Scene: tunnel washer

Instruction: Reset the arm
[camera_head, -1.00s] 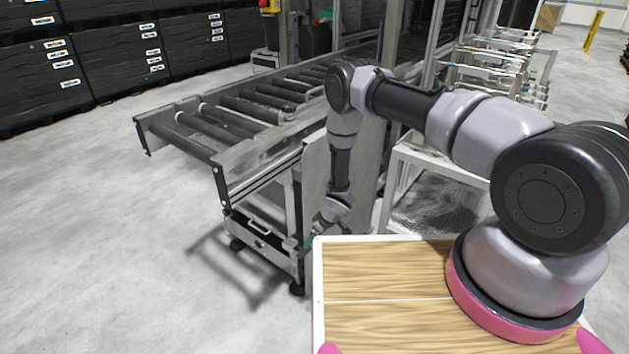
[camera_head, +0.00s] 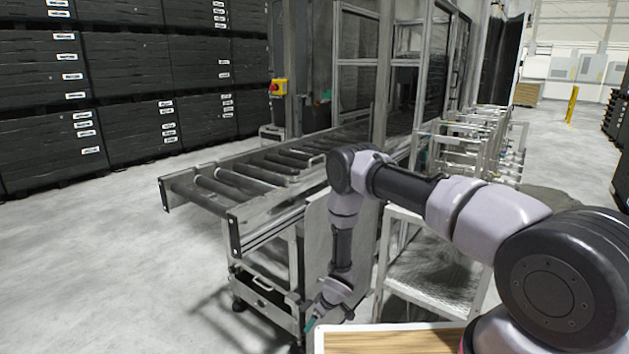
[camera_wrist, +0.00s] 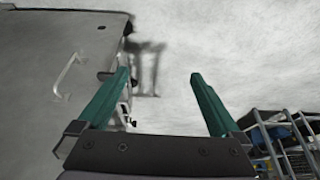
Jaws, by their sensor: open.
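My arm reaches out from the right over the wooden top of my base and bends down at its elbow in the head view. My gripper (camera_head: 311,326) hangs low at the end of the arm, beside the front of the roller conveyor's stand. In the wrist view my gripper (camera_wrist: 158,85) shows two green fingers set wide apart, with nothing between them. Pale floor lies beyond the fingertips.
The roller conveyor (camera_head: 240,226) stands just left of my arm. A white metal table (camera_head: 432,290) stands behind the forearm. Black crates (camera_head: 120,85) are stacked at the back left. A grey panel with a handle (camera_wrist: 60,75) is close on the left in the wrist view. Open floor (camera_head: 90,270) lies left.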

